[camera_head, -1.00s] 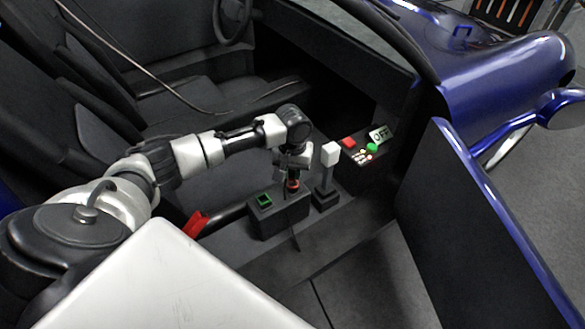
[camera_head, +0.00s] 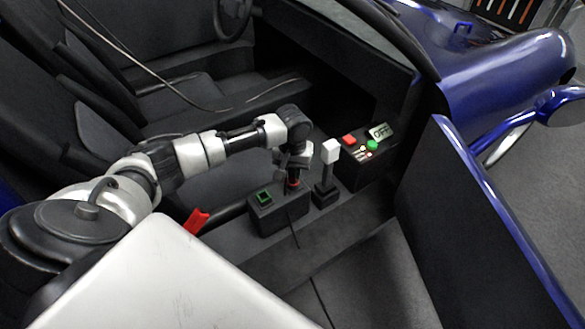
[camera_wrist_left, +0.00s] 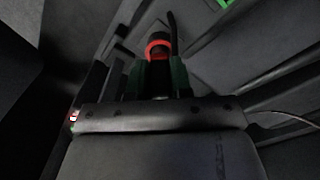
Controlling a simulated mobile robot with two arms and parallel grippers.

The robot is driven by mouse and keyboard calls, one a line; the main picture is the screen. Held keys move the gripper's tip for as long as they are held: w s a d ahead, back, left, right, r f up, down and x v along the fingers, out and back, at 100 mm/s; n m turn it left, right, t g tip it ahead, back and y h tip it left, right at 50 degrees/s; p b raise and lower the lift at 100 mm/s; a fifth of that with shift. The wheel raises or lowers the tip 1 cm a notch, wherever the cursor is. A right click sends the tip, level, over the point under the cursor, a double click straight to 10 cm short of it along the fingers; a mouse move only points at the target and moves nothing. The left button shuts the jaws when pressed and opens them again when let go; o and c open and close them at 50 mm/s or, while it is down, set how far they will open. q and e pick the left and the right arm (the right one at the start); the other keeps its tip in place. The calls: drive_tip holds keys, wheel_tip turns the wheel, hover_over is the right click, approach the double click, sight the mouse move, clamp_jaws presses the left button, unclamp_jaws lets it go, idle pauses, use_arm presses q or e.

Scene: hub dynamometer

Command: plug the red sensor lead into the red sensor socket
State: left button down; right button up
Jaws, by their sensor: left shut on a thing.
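My left gripper (camera_head: 293,174) is above the right part of a black box (camera_head: 278,220) and shut on the red sensor lead (camera_head: 293,183). In the left wrist view the lead shows as a dark plug with a red ring (camera_wrist_left: 158,43) at the fingertips (camera_wrist_left: 160,72), and a black cable stub rises beside it. A thin dark cable hangs over the front of the box. A green-rimmed socket (camera_head: 263,197) is on the left of the box top. The red socket cannot be made out; the gripper and lead cover that part. Whether the plug is seated cannot be told. My right gripper is out of view.
A white-knobbed lever (camera_head: 331,152) stands close to the right of the box. A panel with red and green buttons and an OFF display (camera_head: 380,131) lies beyond it. A red handle (camera_head: 197,220) is at left, and the open car door (camera_head: 475,230) at right.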

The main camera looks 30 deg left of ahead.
use_arm(q)
drive_tip(key=shift+f, duration=0.55)
drive_tip(key=c, duration=0.9)
unclamp_jaws()
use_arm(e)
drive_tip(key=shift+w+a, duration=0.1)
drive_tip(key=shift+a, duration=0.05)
use_arm(q)
wheel_tip(320, 180, up, 7)
drive_tip(key=shift+f+p, duration=0.1)
drive_tip(key=shift+p, duration=1.15)
wheel_tip(320, 180, up, 3)
drive_tip(key=shift+r+p, duration=0.15)
drive_tip(key=shift+p, duration=0.3)
drive_tip(key=shift+r, duration=0.4)
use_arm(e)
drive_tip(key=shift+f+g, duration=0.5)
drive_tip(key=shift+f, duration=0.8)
